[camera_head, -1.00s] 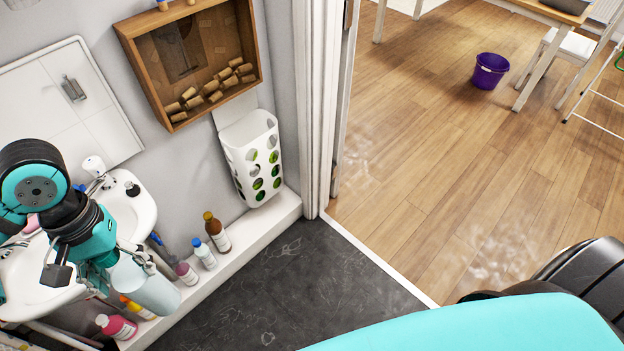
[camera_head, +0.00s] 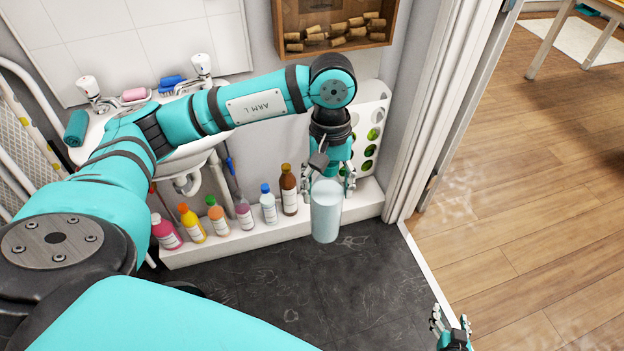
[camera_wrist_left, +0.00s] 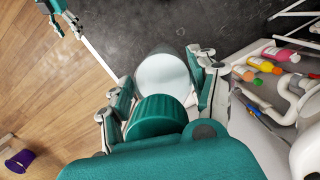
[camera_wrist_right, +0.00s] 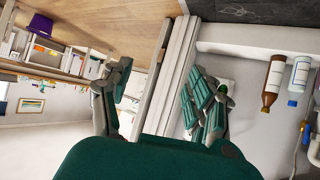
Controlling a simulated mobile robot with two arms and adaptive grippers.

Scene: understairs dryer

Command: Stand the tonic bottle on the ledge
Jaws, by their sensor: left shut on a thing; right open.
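My left gripper (camera_head: 328,187) is shut on a large pale blue-white bottle (camera_head: 326,213), taken here as the tonic bottle. The bottle hangs nearly upright; in the left wrist view its ribbed green cap (camera_wrist_left: 155,118) lies between the fingers and its body (camera_wrist_left: 163,78) shows beyond. In the head view it appears in front of the right part of the white ledge (camera_head: 368,197), with its base against the dark floor. My right gripper (camera_head: 450,322) is open and empty at the lower right, away from the ledge; it also shows in the right wrist view (camera_wrist_right: 165,95).
Several bottles line the ledge, from a pink one (camera_head: 166,232) to a brown one (camera_head: 289,190), just left of the held bottle. A white bag holder (camera_head: 375,125) hangs behind the gripper. A sink (camera_head: 180,150) is at left; a door frame (camera_head: 440,110) stands right.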

